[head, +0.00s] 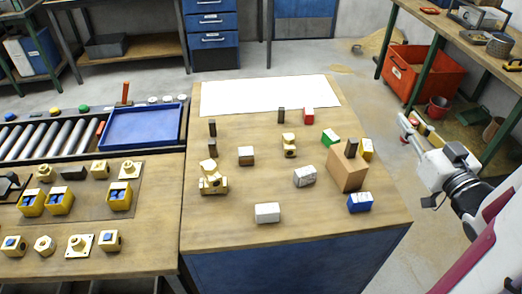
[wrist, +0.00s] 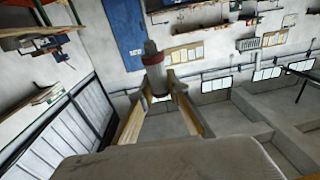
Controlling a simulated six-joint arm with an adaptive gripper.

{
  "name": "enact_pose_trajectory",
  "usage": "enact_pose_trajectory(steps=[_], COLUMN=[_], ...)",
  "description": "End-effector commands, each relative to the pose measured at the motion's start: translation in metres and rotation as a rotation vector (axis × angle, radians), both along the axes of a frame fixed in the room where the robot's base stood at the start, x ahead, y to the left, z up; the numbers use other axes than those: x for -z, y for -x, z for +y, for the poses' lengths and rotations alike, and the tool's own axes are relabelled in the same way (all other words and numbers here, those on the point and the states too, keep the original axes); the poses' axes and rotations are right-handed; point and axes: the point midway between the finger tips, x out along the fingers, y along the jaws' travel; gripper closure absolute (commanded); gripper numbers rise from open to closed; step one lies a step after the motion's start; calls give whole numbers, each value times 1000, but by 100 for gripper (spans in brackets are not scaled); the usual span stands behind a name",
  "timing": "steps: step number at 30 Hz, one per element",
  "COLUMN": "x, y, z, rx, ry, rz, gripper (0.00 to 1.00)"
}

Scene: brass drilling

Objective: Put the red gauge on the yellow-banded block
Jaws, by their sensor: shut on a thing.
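My gripper (head: 412,127) is off the right side of the table in the head view, pointing to the upper left. In the wrist view, my gripper (wrist: 164,88) is shut on a grey cylinder with a red band, the red gauge (wrist: 154,72), between its fingertips. In the head view the gauge is too small to make out clearly. The yellow-banded block (head: 368,147), white and yellow, sits at the table's right edge. It is partly hidden behind a larger brown block. My gripper is to its right, apart from it.
The brown block (head: 345,172) has a dark upright piece (head: 351,148) at its top. Blocks with green (head: 330,137), red (head: 308,115) and blue (head: 360,203) stand nearby. A white sheet (head: 265,93) covers the table's back. Brass parts (head: 213,186) stand at left.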

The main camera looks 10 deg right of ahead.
Motion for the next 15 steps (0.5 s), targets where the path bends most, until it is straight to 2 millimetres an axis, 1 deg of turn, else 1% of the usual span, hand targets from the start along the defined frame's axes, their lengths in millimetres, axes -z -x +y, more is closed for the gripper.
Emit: enact_pose_trajectory(steps=[8, 15], x=[0, 0], y=[-34, -67], z=[30, 66], rx=[-67, -134], ry=[5, 10], rz=[0, 0], gripper=[100, 100])
